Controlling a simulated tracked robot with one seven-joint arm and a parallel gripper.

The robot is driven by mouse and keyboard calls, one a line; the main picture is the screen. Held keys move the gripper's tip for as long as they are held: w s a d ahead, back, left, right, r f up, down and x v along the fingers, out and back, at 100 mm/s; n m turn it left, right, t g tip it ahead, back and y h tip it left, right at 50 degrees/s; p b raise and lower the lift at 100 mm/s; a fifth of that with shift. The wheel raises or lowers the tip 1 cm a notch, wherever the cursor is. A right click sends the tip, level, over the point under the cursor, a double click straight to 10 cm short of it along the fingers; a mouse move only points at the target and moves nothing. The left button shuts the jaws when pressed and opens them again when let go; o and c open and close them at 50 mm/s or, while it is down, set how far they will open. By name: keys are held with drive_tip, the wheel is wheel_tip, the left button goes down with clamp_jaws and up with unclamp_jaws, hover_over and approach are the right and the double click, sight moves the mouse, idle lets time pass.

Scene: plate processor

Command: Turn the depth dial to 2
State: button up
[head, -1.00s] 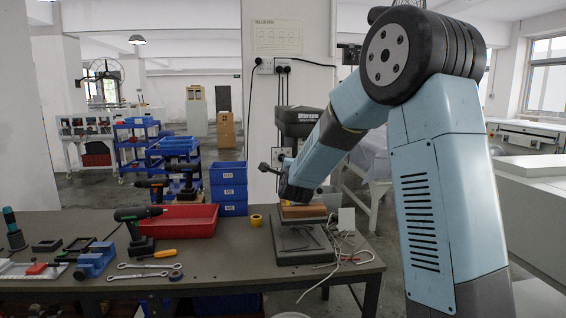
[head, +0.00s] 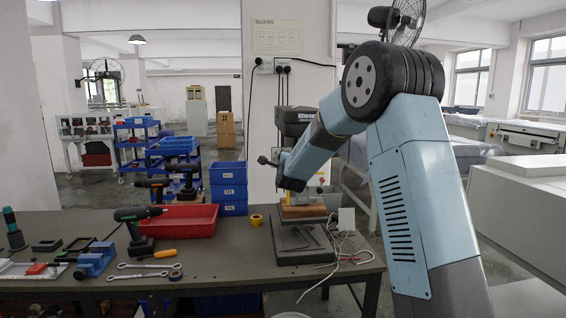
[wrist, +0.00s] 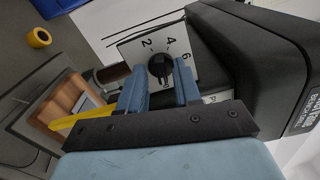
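The depth dial is a black round knob (wrist: 160,66) on a white plate (wrist: 125,48) marked 2, 4 and 6 in the wrist view. I cannot tell for sure which number its pointer faces. My gripper (wrist: 160,76) is open, its two blue fingers apart with the dial showing between their tips. Whether the fingers touch the dial is not clear. The plate is on a black drill press (wrist: 268,65), also in the head view (head: 296,116).
The bench (head: 215,262) holds a red tray (head: 185,220), a drill (head: 136,228) and wrenches (head: 150,267). A yellow tape roll (head: 257,220) lies left of the press.

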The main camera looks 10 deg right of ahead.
clamp_jaws()
drive_tip(key=shift+f, duration=0.1)
drive_tip(key=shift+n, duration=0.3)
drive_tip(key=m, duration=3.2)
drive_tip(key=shift+s+f+m, duration=0.1)
drive_tip(key=shift+f+m, duration=0.1)
drive_tip(key=shift+m, duration=0.2)
idle(0.4)
idle(0.4)
